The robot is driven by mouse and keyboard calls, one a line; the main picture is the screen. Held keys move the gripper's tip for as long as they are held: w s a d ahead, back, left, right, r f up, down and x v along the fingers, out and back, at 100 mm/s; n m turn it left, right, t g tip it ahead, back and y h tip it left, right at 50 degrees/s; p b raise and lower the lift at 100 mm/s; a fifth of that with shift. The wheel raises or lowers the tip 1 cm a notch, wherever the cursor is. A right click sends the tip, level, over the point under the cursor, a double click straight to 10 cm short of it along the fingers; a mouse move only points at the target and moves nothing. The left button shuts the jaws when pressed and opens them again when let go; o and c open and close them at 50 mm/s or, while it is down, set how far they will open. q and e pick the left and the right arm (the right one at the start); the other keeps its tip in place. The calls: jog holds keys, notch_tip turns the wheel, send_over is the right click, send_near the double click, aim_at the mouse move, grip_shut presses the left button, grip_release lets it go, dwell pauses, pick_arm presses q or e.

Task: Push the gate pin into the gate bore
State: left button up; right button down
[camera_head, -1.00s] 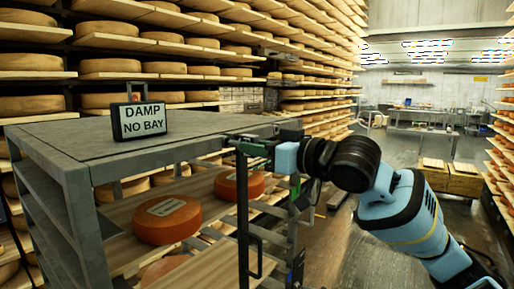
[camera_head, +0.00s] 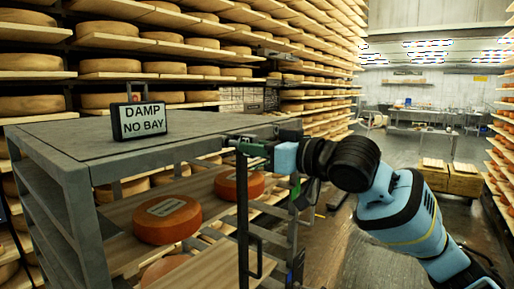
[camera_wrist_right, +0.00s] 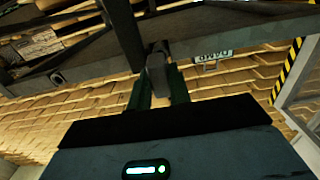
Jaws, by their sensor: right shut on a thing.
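My right gripper (camera_head: 240,147) is at the front top corner of the grey rack, its arm coming in from the right. In the right wrist view its two dark green fingers (camera_wrist_right: 158,90) are shut on a dark grey piece (camera_wrist_right: 157,67), which appears to be the gate pin. The piece reaches up to the dark rack beam (camera_wrist_right: 215,45); I cannot tell whether it is inside a bore. The dark gate frame (camera_head: 243,215) hangs upright below the gripper in the head view. The gate bore is not discernible. My left gripper is not in view.
The grey rack (camera_head: 75,165) holds orange-red cheese wheels (camera_head: 167,219) on its wooden shelf. A "DAMP NO BAY" sign (camera_head: 143,121) stands on its top. Tall cheese shelving rises behind. The aisle floor (camera_head: 335,240) runs to the right, with wooden boxes (camera_head: 450,180) farther back.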

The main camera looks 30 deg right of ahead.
aim_at(245, 156)
jog(key=shift+x, duration=1.5)
jog(key=c, duration=1.2)
grip_release()
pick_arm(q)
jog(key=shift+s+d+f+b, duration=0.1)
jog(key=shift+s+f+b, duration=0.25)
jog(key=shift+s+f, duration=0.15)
pick_arm(e)
jog(key=v, duration=0.8)
jog(key=shift+w, duration=0.1)
